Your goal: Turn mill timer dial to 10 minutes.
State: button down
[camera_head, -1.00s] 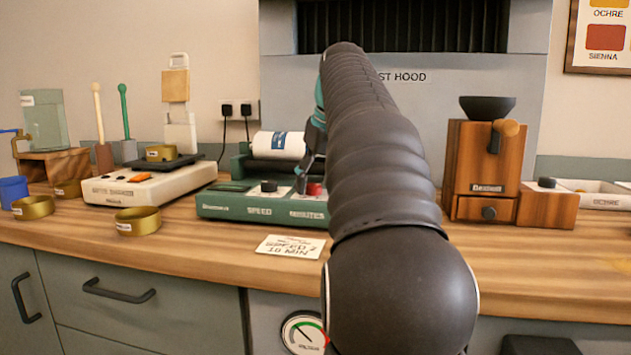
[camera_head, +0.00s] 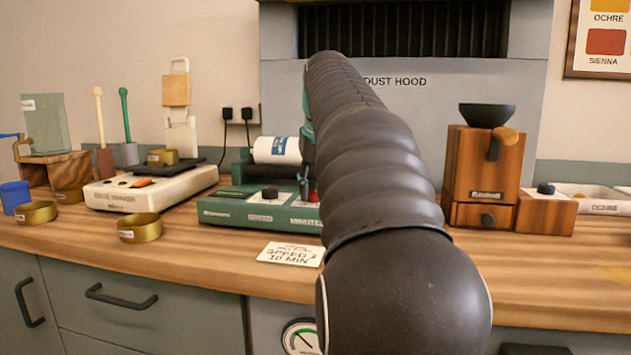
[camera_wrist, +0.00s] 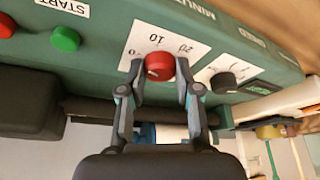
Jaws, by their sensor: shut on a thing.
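The green mill base (camera_head: 222,211) stands on the bench with a white jar lying on its rollers (camera_head: 277,150). Its minutes timer dial is a red knob (camera_head: 313,196), partly hidden by my arm in the head view. In the wrist view the red dial (camera_wrist: 159,66) sits on a white scale plate marked 0, 10 and 20. My gripper (camera_wrist: 159,70) is shut on the dial, one finger on each side. I cannot make out a pointer mark on the dial. The black speed knob (camera_wrist: 223,82) is beside it.
A card (camera_head: 290,253) reading speed 2, 10 min lies in front of the mill. Green (camera_wrist: 65,39) and red buttons are on the mill's panel. A wooden grinder (camera_head: 484,170) stands right.

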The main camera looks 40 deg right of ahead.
jog(key=m, duration=0.2)
jog(key=m+h+p, duration=0.1)
jog(key=shift+w+a+m+g, duration=0.1)
jog(key=shift+a+m+g, duration=0.1)
jog(key=shift+m+g, duration=0.2)
jog(key=shift+w+m+g+h, duration=0.1)
jog(key=shift+m+g+h, duration=0.25)
jog(key=shift+m, duration=0.75)
jog(key=shift+m+g+h, duration=0.25)
jog(key=shift+m+g, duration=0.1)
jog(key=shift+m, duration=0.75)
jog(key=c, duration=0.8)
grip_release()
jog(key=v, duration=1.2)
jog(key=shift+a, duration=0.15)
jog(key=shift+f, duration=0.1)
